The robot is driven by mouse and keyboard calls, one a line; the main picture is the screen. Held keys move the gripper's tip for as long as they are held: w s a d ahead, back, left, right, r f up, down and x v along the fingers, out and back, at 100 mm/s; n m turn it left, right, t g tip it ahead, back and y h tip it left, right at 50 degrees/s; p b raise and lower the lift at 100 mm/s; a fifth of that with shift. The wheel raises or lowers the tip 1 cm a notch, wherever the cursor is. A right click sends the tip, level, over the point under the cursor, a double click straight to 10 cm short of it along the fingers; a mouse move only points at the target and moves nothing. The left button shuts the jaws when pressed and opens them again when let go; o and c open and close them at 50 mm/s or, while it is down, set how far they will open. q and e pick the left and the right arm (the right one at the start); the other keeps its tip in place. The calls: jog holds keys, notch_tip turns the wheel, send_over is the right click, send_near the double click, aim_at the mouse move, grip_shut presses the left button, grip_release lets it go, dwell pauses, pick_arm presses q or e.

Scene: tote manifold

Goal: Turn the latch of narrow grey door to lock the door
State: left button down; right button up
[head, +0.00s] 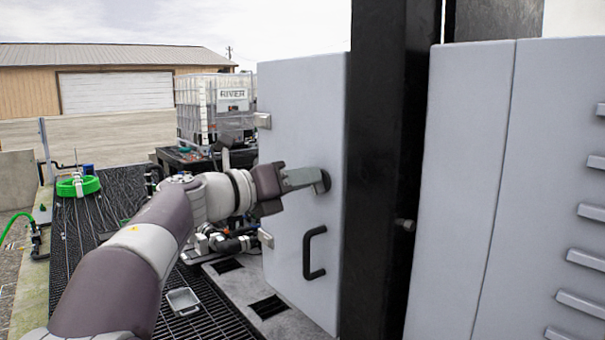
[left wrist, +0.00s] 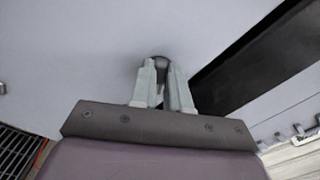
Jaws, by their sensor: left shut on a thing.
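The narrow grey door (head: 295,120) stands upright in the middle of the head view, closed against a black post as far as I can see. A black handle (head: 308,253) sits on its lower right part. The dark round latch (head: 323,180) is above the handle, near the door's right edge. My left gripper (head: 318,179) is at the latch, its fingers shut on it. In the left wrist view the two grey fingers (left wrist: 166,82) close around the dark latch (left wrist: 160,62), which they partly hide. The latch's exact angle is hard to tell. My right gripper is not in view.
A black post (head: 385,150) stands right of the door, with a wider grey cabinet (head: 470,180) beyond it. Hinges (head: 264,120) are on the door's left edge. Pipes and valves (head: 225,242) lie below my left arm. A grated floor (head: 110,240) stretches left.

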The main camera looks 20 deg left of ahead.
pick_arm(q)
jog(key=n+p, duration=0.1)
jog(key=n, duration=0.3)
jog(key=n+p, duration=0.2)
jog(key=n, duration=0.2)
jog(key=f+n+p, duration=0.1)
jog(key=n+p, duration=0.1)
jog(key=n, duration=0.1)
jog(key=shift+w+a+n, duration=0.2)
jog(key=shift+n, duration=0.2)
jog(key=shift+p, duration=0.3)
jog(key=c, duration=1.1)
grip_release()
